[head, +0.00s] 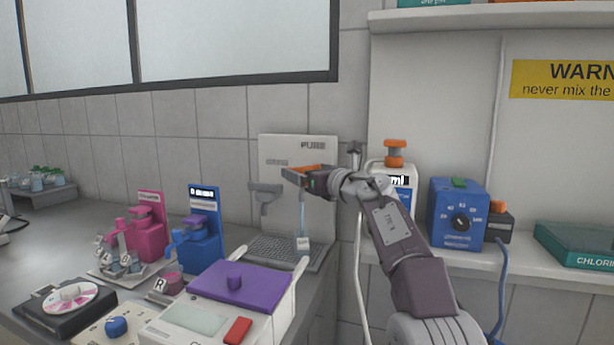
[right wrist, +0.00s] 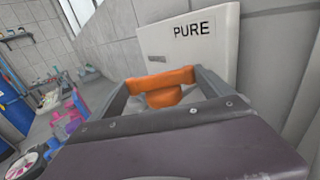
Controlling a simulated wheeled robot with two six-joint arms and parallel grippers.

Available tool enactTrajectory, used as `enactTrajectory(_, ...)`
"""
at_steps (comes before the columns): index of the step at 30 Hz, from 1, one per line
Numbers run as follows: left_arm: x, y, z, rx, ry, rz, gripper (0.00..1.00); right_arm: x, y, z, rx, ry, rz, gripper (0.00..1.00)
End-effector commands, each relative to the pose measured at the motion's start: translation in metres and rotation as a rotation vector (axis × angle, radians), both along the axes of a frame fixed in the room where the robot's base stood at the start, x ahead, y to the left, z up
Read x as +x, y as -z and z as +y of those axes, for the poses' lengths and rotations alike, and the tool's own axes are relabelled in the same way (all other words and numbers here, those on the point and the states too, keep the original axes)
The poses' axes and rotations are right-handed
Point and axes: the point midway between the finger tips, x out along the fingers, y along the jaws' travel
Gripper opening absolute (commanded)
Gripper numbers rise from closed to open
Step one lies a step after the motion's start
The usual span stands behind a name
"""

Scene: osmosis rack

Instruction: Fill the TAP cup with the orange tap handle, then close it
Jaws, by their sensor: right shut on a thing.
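My right gripper (head: 298,174) reaches in front of the white PURE dispenser (head: 283,150) and is shut on the orange tap handle (head: 312,170). In the right wrist view the orange handle (right wrist: 160,79) sits between the two fingers, with the PURE panel (right wrist: 200,40) behind. A thin blue stream of water (head: 301,213) runs down below the gripper. It falls into a small white labelled cup (head: 303,243) on the dispenser's dark grating (head: 272,251). The water level inside the cup cannot be seen. My left gripper is not in view.
A grey spout (head: 264,196) hangs left of the stream. A purple-lidded machine (head: 238,282) stands in front. Pink (head: 150,230) and blue (head: 202,235) devices stand left. A white bottle with an orange knob (head: 394,150) and a blue dial box (head: 458,214) sit right.

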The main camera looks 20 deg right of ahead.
Motion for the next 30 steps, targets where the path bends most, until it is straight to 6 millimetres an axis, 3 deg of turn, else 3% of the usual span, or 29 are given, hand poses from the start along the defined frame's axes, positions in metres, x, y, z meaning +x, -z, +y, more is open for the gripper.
enactTrajectory(14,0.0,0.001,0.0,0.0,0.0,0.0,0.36,0.0,0.003,0.0,-0.005,-0.013,0.003,0.5)
enactTrajectory(15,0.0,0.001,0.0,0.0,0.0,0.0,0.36,0.0,0.003,0.0,-0.004,-0.013,0.003,1.0)
enactTrajectory(23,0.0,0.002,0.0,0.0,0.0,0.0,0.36,-0.002,0.002,-0.001,-0.002,-0.012,0.0,1.0)
enactTrajectory(26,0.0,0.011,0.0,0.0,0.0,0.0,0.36,-0.014,0.004,-0.004,-0.002,-0.011,-0.001,1.0)
enactTrajectory(30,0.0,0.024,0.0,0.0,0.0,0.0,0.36,-0.046,0.005,-0.014,-0.002,-0.009,-0.001,1.0)
